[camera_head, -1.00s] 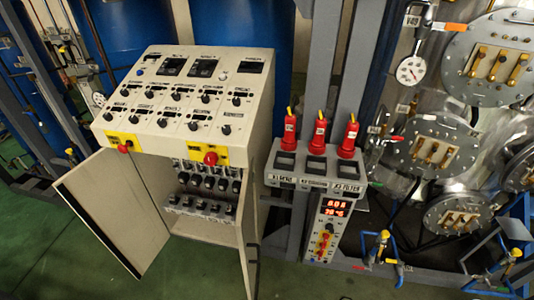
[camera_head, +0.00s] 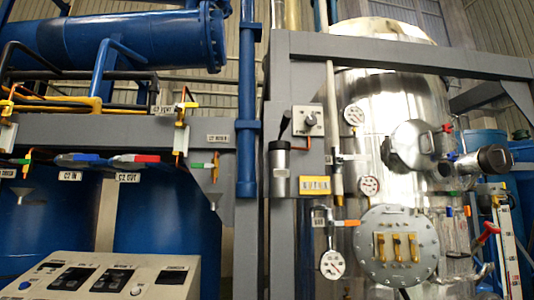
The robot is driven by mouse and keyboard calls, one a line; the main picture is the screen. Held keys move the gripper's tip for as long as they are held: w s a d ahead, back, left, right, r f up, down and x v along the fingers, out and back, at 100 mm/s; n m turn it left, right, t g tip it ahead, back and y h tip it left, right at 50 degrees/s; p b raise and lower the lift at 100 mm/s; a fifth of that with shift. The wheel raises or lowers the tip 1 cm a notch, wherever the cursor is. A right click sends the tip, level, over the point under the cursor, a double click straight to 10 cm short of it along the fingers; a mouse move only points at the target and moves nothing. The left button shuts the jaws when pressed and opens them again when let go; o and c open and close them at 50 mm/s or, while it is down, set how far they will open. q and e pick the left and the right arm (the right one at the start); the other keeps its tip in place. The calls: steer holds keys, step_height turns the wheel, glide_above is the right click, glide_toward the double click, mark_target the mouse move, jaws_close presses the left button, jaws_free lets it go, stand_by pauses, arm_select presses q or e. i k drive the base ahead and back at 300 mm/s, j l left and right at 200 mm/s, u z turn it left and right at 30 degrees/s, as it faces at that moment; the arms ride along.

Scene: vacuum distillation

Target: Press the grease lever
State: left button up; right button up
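A dark, tilted lever (camera_head: 285,122) rises from the black top of a silver cylinder (camera_head: 280,172) on the grey upright post, near the middle of the view. It looks like the grease lever, but I can read no label that confirms it. The lever leans up and to the right, and nothing touches it. Neither of my grippers is in view.
A shiny metal vessel (camera_head: 370,100) with gauges and a bolted round hatch (camera_head: 397,247) stands to the right. A small switch box (camera_head: 307,121) is beside the lever. Blue pipes and tanks fill the left. A control console (camera_head: 105,284) is at bottom left.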

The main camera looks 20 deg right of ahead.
mark_target(286, 118)
steer(key=i+l+u, duration=0.1)
steer(key=l+u, duration=0.15)
steer(key=l, duration=0.5)
steer(key=l+u, duration=0.25)
steer(key=l, duration=0.5)
steer(key=l+u, duration=0.3)
steer(key=l, duration=0.45)
steer(key=k+l+u, duration=0.25)
steer(key=l, duration=0.45)
steer(key=i+l, duration=0.05)
